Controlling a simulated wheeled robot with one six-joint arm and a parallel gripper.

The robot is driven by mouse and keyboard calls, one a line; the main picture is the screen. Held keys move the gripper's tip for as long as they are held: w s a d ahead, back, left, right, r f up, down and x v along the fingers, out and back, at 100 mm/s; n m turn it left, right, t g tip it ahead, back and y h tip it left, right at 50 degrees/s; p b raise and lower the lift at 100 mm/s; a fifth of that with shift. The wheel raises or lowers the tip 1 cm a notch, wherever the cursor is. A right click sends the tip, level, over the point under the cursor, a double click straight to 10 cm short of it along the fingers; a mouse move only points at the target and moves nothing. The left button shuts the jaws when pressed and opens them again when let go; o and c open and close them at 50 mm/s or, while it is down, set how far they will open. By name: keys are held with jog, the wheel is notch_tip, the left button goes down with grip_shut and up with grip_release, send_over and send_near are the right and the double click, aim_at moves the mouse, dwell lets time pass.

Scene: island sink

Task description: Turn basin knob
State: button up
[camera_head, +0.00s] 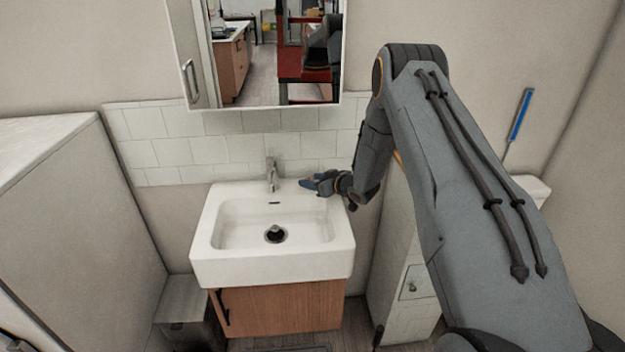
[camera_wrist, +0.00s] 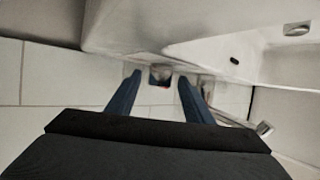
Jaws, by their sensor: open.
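The white basin (camera_head: 213,245) stands against the tiled wall with a metal faucet (camera_head: 272,175) at its back edge. My gripper (camera_head: 308,183) reaches in from the right over the back right rim of the basin, to the right of the faucet. In the wrist view, a small metallic knob (camera_wrist: 160,75) with a red mark lies between the tips of the two blue fingers. The fingers are apart, with a gap on each side of the knob. The faucet spout (camera_wrist: 237,116) shows to the right of the fingers. In the head view I cannot make out the knob beside my gripper.
A mirror cabinet (camera_head: 262,60) hangs above the basin. A wooden cabinet (camera_head: 285,308) is below it. A white partition (camera_head: 75,200) stands left, with a grey bin (camera_head: 183,305) beside the basin. A white cabinet (camera_head: 400,255) stands on the right, under my arm.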

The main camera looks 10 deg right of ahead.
jog(key=shift+w+a, duration=0.1)
jog(key=shift+c, duration=0.4)
jog(key=c, duration=1)
jog(key=shift+o, duration=0.2)
jog(key=shift+f, duration=0.1)
